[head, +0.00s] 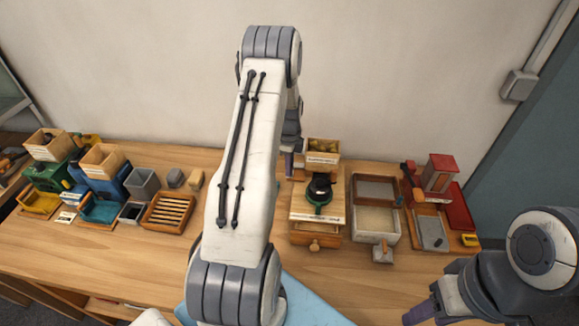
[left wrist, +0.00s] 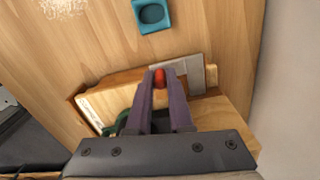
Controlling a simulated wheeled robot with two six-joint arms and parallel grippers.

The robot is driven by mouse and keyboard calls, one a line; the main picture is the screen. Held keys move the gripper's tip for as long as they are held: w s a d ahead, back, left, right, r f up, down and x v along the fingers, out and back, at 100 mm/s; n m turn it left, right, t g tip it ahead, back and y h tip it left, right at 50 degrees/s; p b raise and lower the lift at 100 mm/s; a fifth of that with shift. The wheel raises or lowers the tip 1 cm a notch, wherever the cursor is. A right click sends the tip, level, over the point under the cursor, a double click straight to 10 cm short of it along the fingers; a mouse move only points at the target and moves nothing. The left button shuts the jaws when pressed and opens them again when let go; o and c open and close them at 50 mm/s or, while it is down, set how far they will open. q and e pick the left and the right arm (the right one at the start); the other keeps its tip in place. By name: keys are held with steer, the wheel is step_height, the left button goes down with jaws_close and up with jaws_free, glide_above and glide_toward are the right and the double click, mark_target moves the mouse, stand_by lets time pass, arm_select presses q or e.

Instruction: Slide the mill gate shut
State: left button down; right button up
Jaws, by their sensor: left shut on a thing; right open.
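In the left wrist view, my left gripper (left wrist: 160,82) has its purple fingers shut on a small red knob (left wrist: 160,77). A flat grey plate (left wrist: 190,75) lies right beside the knob, by a pale wooden body (left wrist: 105,101); I take these to be the gate and the mill. The fingers hide part of them, so how far the gate is slid cannot be told. In the head view, my left gripper (head: 290,162) is at the back of the table, left of a wooden hopper (head: 322,158) of chestnuts. My right gripper (head: 418,314) is open at the lower right.
A wooden unit with a green-and-black device (head: 320,193) stands right of my left arm. A tray (head: 376,222) and red stand (head: 438,174) are farther right. Bins and a slatted crate (head: 168,212) stand left. The table's front left (head: 110,258) is clear.

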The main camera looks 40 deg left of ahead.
stand_by(0.8)
arm_select(q)
steer(key=shift+w+d+b, duration=0.45)
steer(key=shift+w+d, duration=0.35)
steer(key=shift+d, duration=0.45)
steer(key=c, duration=0.8)
jaws_free()
steer(key=shift+d, duration=0.1)
steer(key=shift+r, duration=0.1)
